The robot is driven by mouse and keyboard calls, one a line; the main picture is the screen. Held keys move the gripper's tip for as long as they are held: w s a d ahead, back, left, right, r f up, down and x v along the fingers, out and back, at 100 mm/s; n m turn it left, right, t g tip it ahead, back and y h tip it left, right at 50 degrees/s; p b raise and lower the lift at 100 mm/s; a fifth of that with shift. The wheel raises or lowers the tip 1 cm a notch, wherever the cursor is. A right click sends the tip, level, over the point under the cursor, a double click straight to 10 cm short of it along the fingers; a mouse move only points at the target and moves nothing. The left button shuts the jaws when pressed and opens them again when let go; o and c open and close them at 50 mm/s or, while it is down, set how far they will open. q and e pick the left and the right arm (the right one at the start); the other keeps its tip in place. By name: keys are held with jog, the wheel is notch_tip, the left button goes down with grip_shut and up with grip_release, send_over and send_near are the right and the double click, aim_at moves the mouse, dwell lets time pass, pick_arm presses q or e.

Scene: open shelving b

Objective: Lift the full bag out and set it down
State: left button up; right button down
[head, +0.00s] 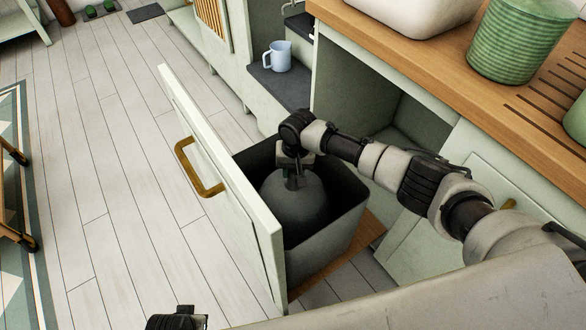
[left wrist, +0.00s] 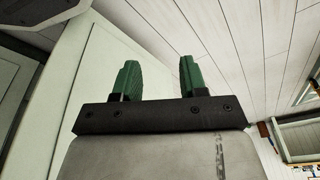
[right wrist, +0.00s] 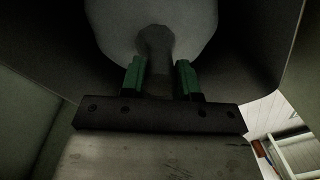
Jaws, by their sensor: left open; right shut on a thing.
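The full bag (head: 297,204) is a dark grey, rounded bag with a gathered neck, sitting inside a dark grey bin (head: 327,248). My right gripper (head: 294,178) reaches down over the bin and is shut on the bag's neck. In the right wrist view the neck (right wrist: 155,50) stands between the green fingers (right wrist: 160,78), with the round bag body beyond. The lower part of the bag is hidden by the bin walls. My left gripper (left wrist: 158,78) is open and empty; in the head view only a dark part of the left arm shows at the bottom edge.
The bin stands behind a pulled-out pale green drawer front (head: 225,185) with a brass handle (head: 196,170). A wooden counter (head: 440,70) with a green ribbed pot (head: 520,40) is at upper right. A light blue jug (head: 279,57) stands on a low shelf. The plank floor (head: 110,150) left of the drawer is clear.

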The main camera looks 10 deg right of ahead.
jog(key=shift+r+p, duration=0.45)
jog(key=shift+r, duration=0.1)
pick_arm(q)
jog(key=s+f+p, duration=0.1)
jog(key=s+f, duration=0.2)
jog(key=f, duration=0.3)
jog(key=shift+a, duration=0.2)
pick_arm(e)
jog(key=shift+r, duration=0.5)
pick_arm(q)
jog(key=shift+f, duration=0.1)
